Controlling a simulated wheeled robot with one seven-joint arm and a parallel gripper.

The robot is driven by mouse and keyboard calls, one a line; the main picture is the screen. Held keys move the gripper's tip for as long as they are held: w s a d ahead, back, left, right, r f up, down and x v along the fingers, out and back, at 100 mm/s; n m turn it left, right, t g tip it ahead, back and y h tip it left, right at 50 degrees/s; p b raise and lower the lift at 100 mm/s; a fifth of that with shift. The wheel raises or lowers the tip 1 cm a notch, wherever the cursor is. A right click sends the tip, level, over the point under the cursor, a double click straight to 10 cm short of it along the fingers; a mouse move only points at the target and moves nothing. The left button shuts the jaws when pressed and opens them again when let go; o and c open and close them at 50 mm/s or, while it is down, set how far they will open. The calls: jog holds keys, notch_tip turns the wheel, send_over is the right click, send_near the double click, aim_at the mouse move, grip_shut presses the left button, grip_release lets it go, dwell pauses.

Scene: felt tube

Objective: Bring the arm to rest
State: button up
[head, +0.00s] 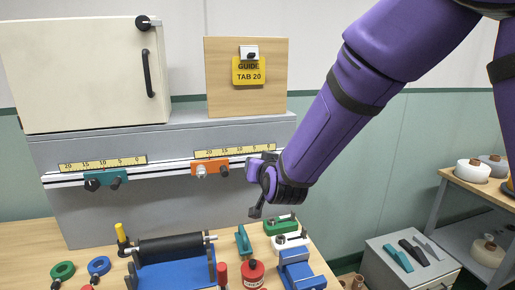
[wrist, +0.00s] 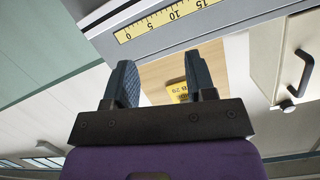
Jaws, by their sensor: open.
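My purple arm reaches in from the upper right in the head view. My gripper (head: 256,186) hangs in front of the grey bench unit, just right of the orange slider on the rail. In the wrist view my gripper (wrist: 158,85) is open, its two dark fingers apart with nothing between them. Behind the fingers the wooden board (wrist: 160,75) and part of its yellow tag (wrist: 178,91) show. I cannot tell from the head view whether the gripper touches the orange slider (head: 218,167).
A teal slider (head: 106,179) sits on the rail at left. A cream cabinet (head: 80,75) and the board (head: 225,80) stand above. Below are a black roller on a blue base (head: 175,270), a red pot (head: 253,274), a green block (head: 281,227) and coloured rings. A side cart (head: 410,262) holds tools.

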jog(key=s+d+r+g, duration=0.1)
jog(key=s+d+r, duration=0.15)
jog(key=d, duration=0.25)
jog(key=s+d+r+g, duration=0.1)
jog(key=d+r, duration=0.3)
jog(key=d, duration=0.1)
jog(key=s+d+r+g+h, duration=0.1)
jog(key=s+d+g+h, duration=0.1)
jog(key=s+d, duration=0.8)
jog(key=s+d+r+g+h, duration=0.2)
jog(key=s+d+g, duration=0.3)
jog(key=s+d, duration=0.5)
jog(key=s, duration=0.9)
jog(key=shift+d+r+m, duration=0.3)
jog(key=shift+d, duration=0.05)
